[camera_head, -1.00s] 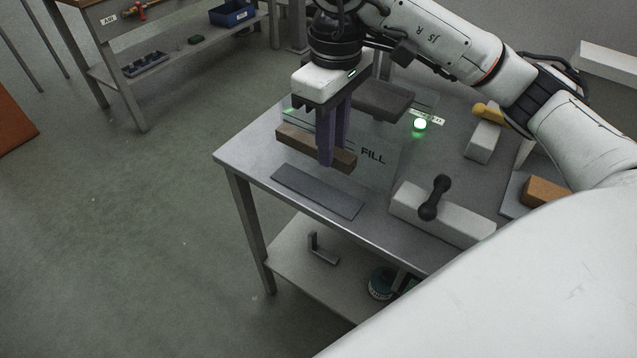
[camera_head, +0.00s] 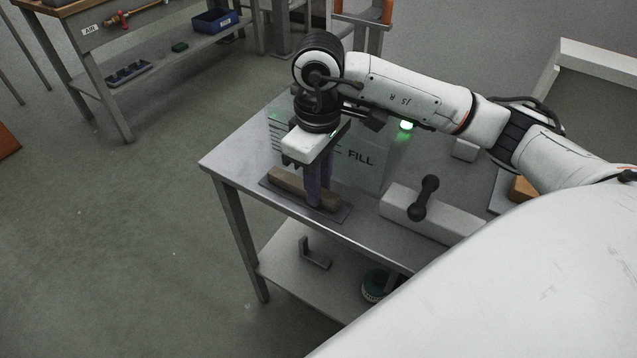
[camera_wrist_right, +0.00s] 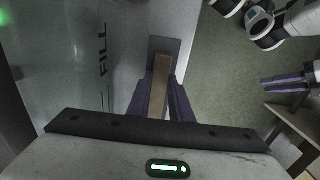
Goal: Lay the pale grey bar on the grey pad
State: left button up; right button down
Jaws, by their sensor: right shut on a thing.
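The bar (camera_head: 287,181) looks brown-grey rather than pale grey. My right gripper (camera_head: 318,200) is shut on it, with purple fingers on both sides. In the right wrist view the bar (camera_wrist_right: 161,75) lies between the fingers (camera_wrist_right: 161,100). The dark grey pad (camera_head: 338,214) lies flat on the bench; it also shows in the wrist view (camera_wrist_right: 165,43). The bar is over the pad and roughly lined up with it; whether they touch I cannot tell. My left gripper (camera_wrist_right: 287,84) shows small at the right of the wrist view, fingers apart and empty.
A clear panel marked FILL (camera_head: 370,175) stands close behind the bar. A pale block (camera_head: 455,222) with a black dumbbell-shaped piece (camera_head: 424,198) is right of the pad. The metal bench (camera_head: 232,160) has a free left corner. A green lamp (camera_head: 406,125) glows behind.

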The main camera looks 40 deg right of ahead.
pick_arm(q)
jog(key=shift+s+f, duration=0.2)
pick_arm(e)
jog(key=c, duration=1.6)
grip_release()
jog(key=shift+f, duration=0.1)
jog(key=shift+r+p, duration=0.3)
jog(key=shift+r, duration=0.05)
pick_arm(q)
jog(key=shift+s+a+r+p, duration=0.15)
jog(key=shift+s+r+p, duration=0.05)
jog(key=shift+p, duration=0.15)
pick_arm(e)
notch_tip(320, 180, up, 12)
jog(key=shift+f, duration=0.2)
pick_arm(q)
jog(key=shift+w+r, duration=0.15)
jog(key=shift+r, duration=0.05)
